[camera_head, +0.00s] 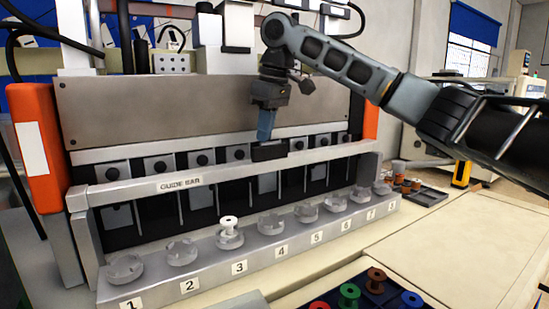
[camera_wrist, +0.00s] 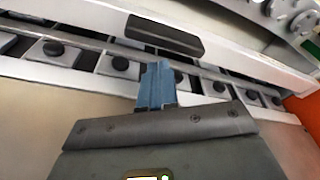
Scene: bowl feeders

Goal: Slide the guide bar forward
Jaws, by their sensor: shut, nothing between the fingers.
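The guide bar (camera_head: 170,184) is a long light-grey bar labelled "GUIDE BAR", running across the front of the machine above a row of numbered stations. A black handle block (camera_head: 268,151) sits on its top near the middle. In the wrist view the handle (camera_wrist: 164,35) lies just beyond my fingertips. My gripper (camera_head: 265,136) has blue fingers, shut and empty, pointing down behind the handle, on the machine side. The blue fingers (camera_wrist: 155,82) also show in the wrist view, with a small visible gap to the handle. Whether they touch anything below cannot be told.
Behind the bar is a row of black round knobs (camera_head: 202,160) under a grey panel (camera_head: 170,105). Clear discs on the numbered ledge stand in front; station 3 bears a white spool (camera_head: 229,224). A tray of coloured spools (camera_head: 375,285) lies at the front right. Orange end posts (camera_head: 35,150) flank the machine.

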